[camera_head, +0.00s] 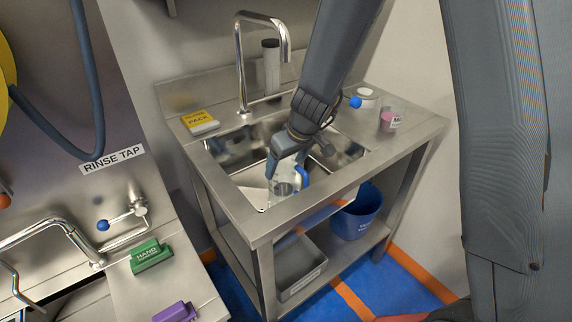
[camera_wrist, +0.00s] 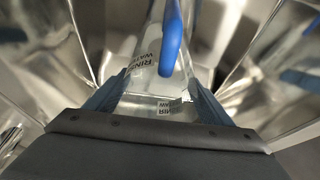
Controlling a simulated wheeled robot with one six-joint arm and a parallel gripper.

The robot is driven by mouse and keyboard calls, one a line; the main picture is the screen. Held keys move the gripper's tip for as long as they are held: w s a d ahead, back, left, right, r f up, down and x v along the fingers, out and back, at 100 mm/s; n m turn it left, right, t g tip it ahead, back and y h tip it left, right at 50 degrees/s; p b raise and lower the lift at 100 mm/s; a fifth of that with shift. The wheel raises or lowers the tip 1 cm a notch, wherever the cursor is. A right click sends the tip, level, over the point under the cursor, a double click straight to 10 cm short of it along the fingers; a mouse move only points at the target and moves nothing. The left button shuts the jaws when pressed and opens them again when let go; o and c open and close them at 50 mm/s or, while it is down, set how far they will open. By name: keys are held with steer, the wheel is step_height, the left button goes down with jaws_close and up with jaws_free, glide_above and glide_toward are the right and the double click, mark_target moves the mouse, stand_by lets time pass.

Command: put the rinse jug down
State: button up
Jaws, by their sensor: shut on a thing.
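The rinse jug (camera_head: 284,188) is clear, with a blue handle (camera_head: 302,176), and is down inside the steel sink basin (camera_head: 247,180) in the head view. In the wrist view the jug (camera_wrist: 150,72) has lettering that reads in part "RINSE WATER", and its blue handle (camera_wrist: 171,45) is toward the camera. My gripper (camera_head: 285,172) reaches down into the basin from above. In the wrist view its fingers (camera_wrist: 158,98) are shut on the jug, one on each side. Whether the jug's base touches the basin floor is hidden.
A tall tap (camera_head: 240,60) stands behind the basin. A yellow pack (camera_head: 200,121) lies on the left rim. A cup with pink contents (camera_head: 389,120) and a white round item (camera_head: 366,94) stand on the right worktop. A blue bucket (camera_head: 358,216) and grey tub (camera_head: 300,268) sit below.

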steer(key=shift+f, duration=0.15)
steer(key=o, duration=1.1)
steer(key=shift+r, duration=0.2)
steer(key=p+v, duration=0.2)
steer(key=v, duration=1)
steer(key=shift+a, duration=0.1)
